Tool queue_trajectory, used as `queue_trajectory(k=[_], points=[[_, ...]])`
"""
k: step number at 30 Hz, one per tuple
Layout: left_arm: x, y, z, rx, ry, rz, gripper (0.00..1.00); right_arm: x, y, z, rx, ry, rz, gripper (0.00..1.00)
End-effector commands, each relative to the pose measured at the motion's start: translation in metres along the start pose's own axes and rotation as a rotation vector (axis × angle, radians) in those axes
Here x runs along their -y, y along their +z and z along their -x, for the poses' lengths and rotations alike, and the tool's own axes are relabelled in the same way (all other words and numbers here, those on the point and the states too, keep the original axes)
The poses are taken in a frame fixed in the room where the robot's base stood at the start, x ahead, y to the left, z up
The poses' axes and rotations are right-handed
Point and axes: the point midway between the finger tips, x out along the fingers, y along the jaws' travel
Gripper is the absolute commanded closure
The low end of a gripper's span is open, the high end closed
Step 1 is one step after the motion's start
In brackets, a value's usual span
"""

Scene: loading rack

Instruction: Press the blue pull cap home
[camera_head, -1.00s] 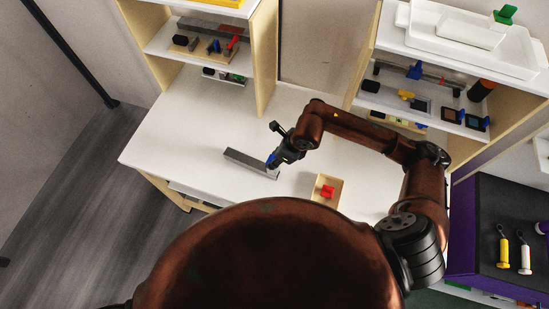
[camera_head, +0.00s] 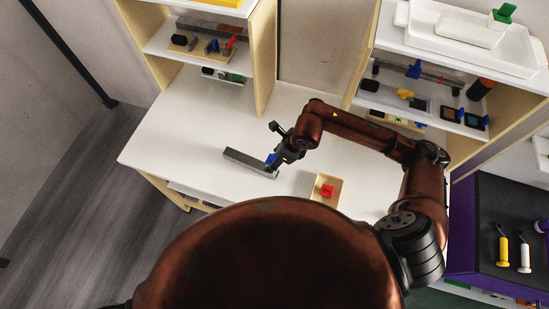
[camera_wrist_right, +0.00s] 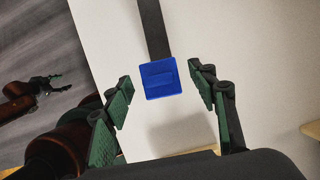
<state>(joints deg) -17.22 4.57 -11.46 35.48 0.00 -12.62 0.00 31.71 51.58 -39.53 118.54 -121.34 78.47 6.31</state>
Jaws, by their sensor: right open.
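The blue pull cap (camera_wrist_right: 160,78) is a square block with a raised bar across its face. It sits at the near end of a long grey bar (camera_wrist_right: 153,28) that lies on the white table. In the head view the cap (camera_head: 271,159) shows beside my right gripper, at the right end of the grey bar (camera_head: 245,160). My right gripper (camera_wrist_right: 160,92) is open, with its green-padded fingers on either side of the cap and apart from it. How far the cap is seated on the bar is not clear. My left gripper (camera_wrist_right: 52,83) shows small at the wrist view's left edge, its fingers apart.
A wooden tray (camera_head: 319,200) with a red block (camera_head: 327,191) stands on the table (camera_head: 190,130) right of the bar. Shelves with small parts stand at the back left and right. The table left of the bar is clear.

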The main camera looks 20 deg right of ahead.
Motion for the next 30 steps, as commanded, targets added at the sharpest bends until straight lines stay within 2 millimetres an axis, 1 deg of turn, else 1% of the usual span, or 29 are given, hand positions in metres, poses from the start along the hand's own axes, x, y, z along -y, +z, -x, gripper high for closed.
queue_trajectory(k=[5, 8, 11, 18, 21, 25, 30], points=[[0.002, 0.001, 0.0, 0.0, -0.002, 0.001, 0.51, 0.0, 0.001, 0.002, 0.002, -0.001, 0.001, 0.47], [0.001, 0.001, 0.0, 0.0, -0.001, 0.0, 0.51, 0.001, 0.001, 0.009, 0.003, -0.003, 0.001, 0.47], [0.001, 0.0, 0.0, 0.0, -0.001, 0.0, 0.51, 0.001, 0.002, 0.025, 0.004, -0.004, 0.002, 0.47], [0.001, -0.001, 0.0, -0.001, 0.0, 0.0, 0.51, 0.002, 0.001, 0.075, 0.004, -0.006, 0.002, 0.47], [0.0, -0.001, 0.0, -0.001, 0.0, 0.0, 0.51, 0.001, 0.0, 0.093, 0.001, -0.004, 0.002, 0.47], [0.0, -0.001, 0.0, -0.001, 0.0, 0.0, 0.51, 0.0, 0.001, 0.11, 0.002, -0.002, 0.001, 0.47], [0.0, -0.001, 0.0, -0.002, 0.0, 0.0, 0.51, 0.0, 0.0, 0.12, 0.0, -0.001, 0.0, 0.47]])
